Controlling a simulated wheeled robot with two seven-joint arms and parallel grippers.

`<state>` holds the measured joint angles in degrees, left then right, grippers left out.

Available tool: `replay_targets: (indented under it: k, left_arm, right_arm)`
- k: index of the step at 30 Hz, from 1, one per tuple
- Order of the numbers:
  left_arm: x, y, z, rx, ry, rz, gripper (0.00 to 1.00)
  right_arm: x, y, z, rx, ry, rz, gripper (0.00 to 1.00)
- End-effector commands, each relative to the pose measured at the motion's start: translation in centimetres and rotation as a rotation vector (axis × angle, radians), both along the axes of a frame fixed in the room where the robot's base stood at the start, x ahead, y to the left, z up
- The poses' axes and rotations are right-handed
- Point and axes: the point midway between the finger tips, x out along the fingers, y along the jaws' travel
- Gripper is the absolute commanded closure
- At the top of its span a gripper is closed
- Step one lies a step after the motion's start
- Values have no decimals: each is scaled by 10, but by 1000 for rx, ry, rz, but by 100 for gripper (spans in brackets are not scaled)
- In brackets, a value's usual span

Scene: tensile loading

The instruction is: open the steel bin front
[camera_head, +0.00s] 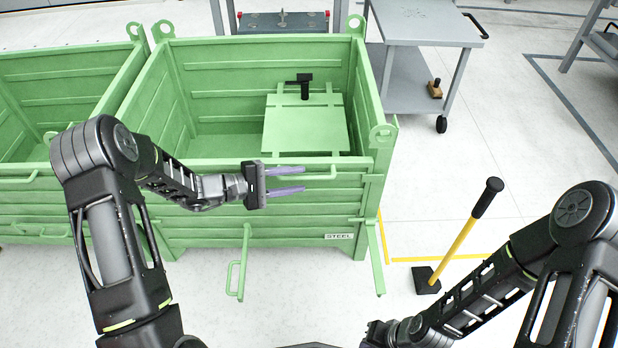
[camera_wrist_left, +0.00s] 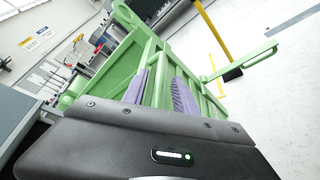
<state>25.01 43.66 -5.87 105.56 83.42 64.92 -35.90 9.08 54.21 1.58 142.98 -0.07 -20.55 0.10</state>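The green steel bin (camera_head: 340,215) stands in the middle of the head view, with a STEEL label low on its ribbed front. The front panel is upright. A left latch lever (camera_head: 237,272) and a right latch lever (camera_head: 375,258) hang down at the front. My left gripper (camera_head: 304,180) is at the upper front, its purple fingers apart, by a green handle bar (camera_head: 333,174); I cannot tell whether they touch it. In the left wrist view the fingers (camera_wrist_left: 165,88) are apart before green bin parts. My right gripper (camera_head: 382,333) is low in the picture, its fingers unclear.
Inside the bin lies a green plate (camera_head: 305,125) with a black-handled item (camera_head: 304,86). Another green bin (camera_head: 60,80) adjoins on the left. A yellow-shafted tool with a black grip (camera_head: 460,235) stands on the right floor. A grey cart (camera_head: 425,60) is behind.

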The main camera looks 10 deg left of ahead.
Motion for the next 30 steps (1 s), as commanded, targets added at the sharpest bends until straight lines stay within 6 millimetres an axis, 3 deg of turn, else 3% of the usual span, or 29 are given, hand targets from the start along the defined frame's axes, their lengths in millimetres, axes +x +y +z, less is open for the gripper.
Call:
replay_targets:
  k: [7,18,30]
  left_arm:
    - [18,-29,-8,1,0,-2,66]
    - [22,-34,-9,0,0,0,66]
    - [22,-34,-9,0,0,0,98]
  right_arm:
    - [0,0,-6,0,0,-1,100]
    - [0,0,-6,0,0,-1,100]
    - [0,0,-6,0,0,-1,100]
